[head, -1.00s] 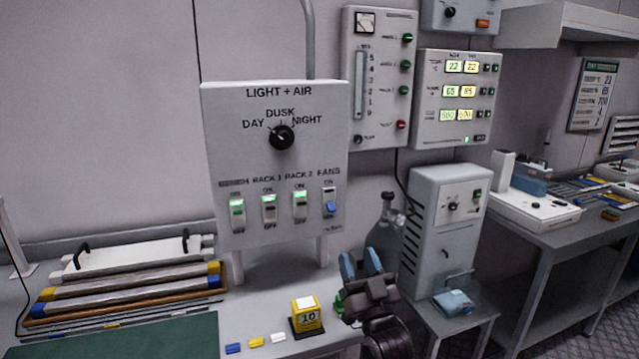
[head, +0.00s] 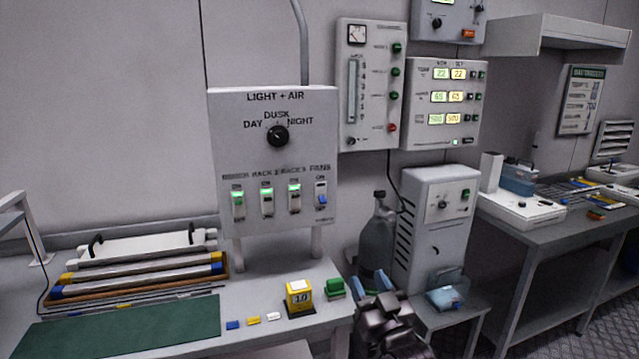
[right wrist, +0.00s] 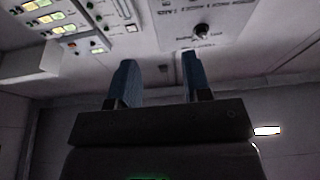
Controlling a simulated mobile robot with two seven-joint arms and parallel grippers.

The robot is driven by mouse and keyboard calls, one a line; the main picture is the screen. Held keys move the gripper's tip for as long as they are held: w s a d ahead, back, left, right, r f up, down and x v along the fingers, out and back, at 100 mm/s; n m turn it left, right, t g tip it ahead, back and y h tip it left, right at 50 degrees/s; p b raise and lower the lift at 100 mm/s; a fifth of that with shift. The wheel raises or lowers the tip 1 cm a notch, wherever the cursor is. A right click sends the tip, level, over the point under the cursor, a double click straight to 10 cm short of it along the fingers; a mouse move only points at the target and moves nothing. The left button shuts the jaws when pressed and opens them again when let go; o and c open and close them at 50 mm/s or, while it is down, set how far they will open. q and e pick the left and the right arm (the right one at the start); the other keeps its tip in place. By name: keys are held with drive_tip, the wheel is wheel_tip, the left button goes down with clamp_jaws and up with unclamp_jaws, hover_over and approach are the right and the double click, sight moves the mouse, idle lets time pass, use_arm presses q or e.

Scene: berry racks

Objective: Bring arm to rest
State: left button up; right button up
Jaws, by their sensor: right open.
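My right gripper (head: 376,282) is low in the head view, just right of the bench's right end and in front of the grey bottle. Its two blue fingers are apart with nothing between them. The right wrist view also shows the open fingers (right wrist: 160,82), pointing up toward the wall panels. The LIGHT + AIR panel (head: 310,150) stands behind the bench, clear of the gripper. My left gripper is not in view.
The bench holds a yellow block marked 10 (head: 299,297), a green block (head: 335,288), small coloured pieces, a green mat (head: 120,330) and a tray of tubes (head: 140,282). A grey bottle (head: 378,235) and a white unit (head: 436,225) stand behind the gripper. Another bench (head: 560,232) is at right.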

drive_tip(key=s+d+f+m+g+h, duration=0.1)
drive_tip(key=s+d+f+g+h, duration=0.15)
drive_tip(key=s+d+f, duration=0.4)
drive_tip(key=s+d+f+m+g+h, duration=0.1)
drive_tip(key=s+d+f+g+h, duration=0.2)
drive_tip(key=s+f, duration=0.5)
drive_tip(key=s+d+f+g, duration=0.2)
drive_tip(key=s+d+f, duration=0.2)
drive_tip(key=s, duration=0.5)
drive_tip(key=s+d+f+g+h, duration=0.1)
drive_tip(key=s+d+f, duration=0.3)
drive_tip(key=s+f, duration=0.5)
drive_tip(key=shift+s+f+m+g, duration=0.35)
drive_tip(key=shift+s+g, duration=0.2)
drive_tip(key=shift+s, duration=0.25)
drive_tip(key=shift+d+r, duration=0.1)
drive_tip(key=shift+d, duration=0.05)
